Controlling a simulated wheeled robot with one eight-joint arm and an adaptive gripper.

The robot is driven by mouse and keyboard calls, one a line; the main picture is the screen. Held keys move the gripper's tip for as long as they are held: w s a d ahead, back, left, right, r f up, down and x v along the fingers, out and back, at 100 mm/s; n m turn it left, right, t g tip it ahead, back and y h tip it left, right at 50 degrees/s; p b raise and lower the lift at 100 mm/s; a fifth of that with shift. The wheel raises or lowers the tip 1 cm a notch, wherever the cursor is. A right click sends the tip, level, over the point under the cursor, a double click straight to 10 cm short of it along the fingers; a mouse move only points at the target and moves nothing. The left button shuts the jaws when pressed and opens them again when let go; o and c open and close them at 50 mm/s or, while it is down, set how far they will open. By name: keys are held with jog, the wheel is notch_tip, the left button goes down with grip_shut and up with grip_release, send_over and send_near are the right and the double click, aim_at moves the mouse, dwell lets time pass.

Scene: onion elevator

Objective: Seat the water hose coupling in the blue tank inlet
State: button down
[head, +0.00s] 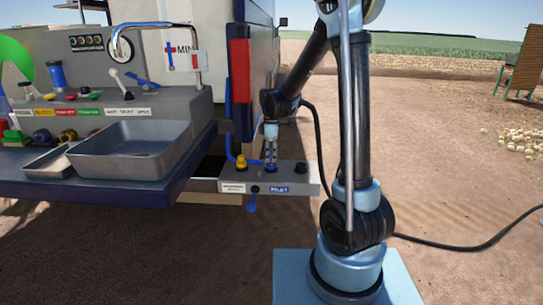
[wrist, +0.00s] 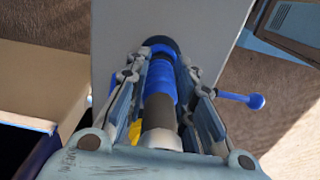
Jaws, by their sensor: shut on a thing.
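The water hose coupling (wrist: 161,80), a blue sleeve with a dark grey band and a pale end, is between the fingers of my gripper (wrist: 165,85) in the wrist view. My gripper is shut on it. Its far end meets the blue and dark ring of the tank inlet (wrist: 160,47). In the head view my gripper (head: 271,155) points down at the blue inlet (head: 271,168) on the grey ledge, and the fingers mostly hide the coupling. The coupling looks roughly in line with the inlet. How deep it sits cannot be told.
A metal basin (head: 130,150) stands left. Open ground lies right, crossed by a black cable (head: 450,247).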

jog(key=shift+f, duration=0.35)
dwell(0.5)
jog(key=c, duration=1.3)
grip_release()
